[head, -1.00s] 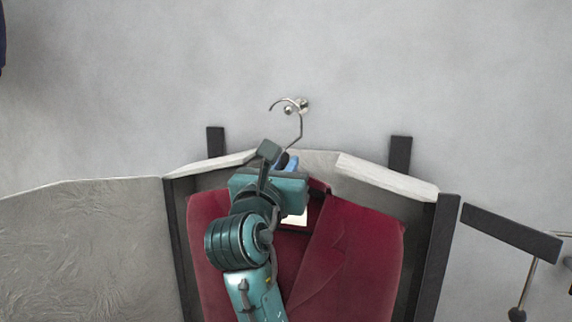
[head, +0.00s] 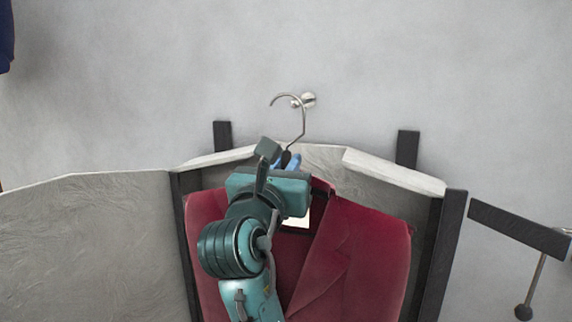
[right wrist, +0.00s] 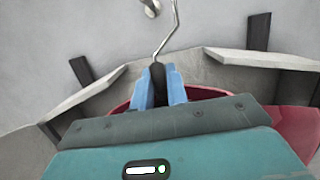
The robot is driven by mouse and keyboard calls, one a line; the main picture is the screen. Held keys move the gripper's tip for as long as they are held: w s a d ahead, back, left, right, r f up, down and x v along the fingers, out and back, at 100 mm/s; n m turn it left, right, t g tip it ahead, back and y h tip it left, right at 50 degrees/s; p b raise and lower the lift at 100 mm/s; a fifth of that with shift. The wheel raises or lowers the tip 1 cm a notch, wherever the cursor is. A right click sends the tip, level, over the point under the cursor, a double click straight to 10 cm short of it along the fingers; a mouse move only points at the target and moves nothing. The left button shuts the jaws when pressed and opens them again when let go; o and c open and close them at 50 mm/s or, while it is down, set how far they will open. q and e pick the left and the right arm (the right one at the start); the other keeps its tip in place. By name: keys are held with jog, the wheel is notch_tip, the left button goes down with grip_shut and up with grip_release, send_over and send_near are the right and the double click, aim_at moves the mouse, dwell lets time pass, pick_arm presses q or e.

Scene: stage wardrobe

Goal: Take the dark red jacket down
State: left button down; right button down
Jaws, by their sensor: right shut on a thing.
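The dark red jacket (head: 355,255) hangs on a hanger (head: 303,125) with a thin metal hook and a dark neck. My right gripper (head: 288,161) is in front of the jacket's collar, its blue fingers shut on the hanger's neck. The right wrist view shows the fingers (right wrist: 160,85) on both sides of the dark neck. The metal wall peg (head: 308,99) is beside the top of the hook; I cannot tell whether they touch. My arm hides part of the jacket's left side. The left gripper is not in view.
Grey textured panels (head: 90,240) and dark posts (head: 437,260) stand around the jacket, with pale top edges (head: 390,172). A dark bar (head: 518,230) with a thin rod is at the right. Something dark blue (head: 5,40) shows at the top left. The wall above is bare.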

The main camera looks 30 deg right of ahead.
jog(key=shift+s+a+r, duration=0.1)
jog(key=r+v, duration=0.1)
jog(key=v, duration=0.6)
jog(key=shift+s+a+r, duration=0.15)
jog(key=shift+s+a, duration=0.15)
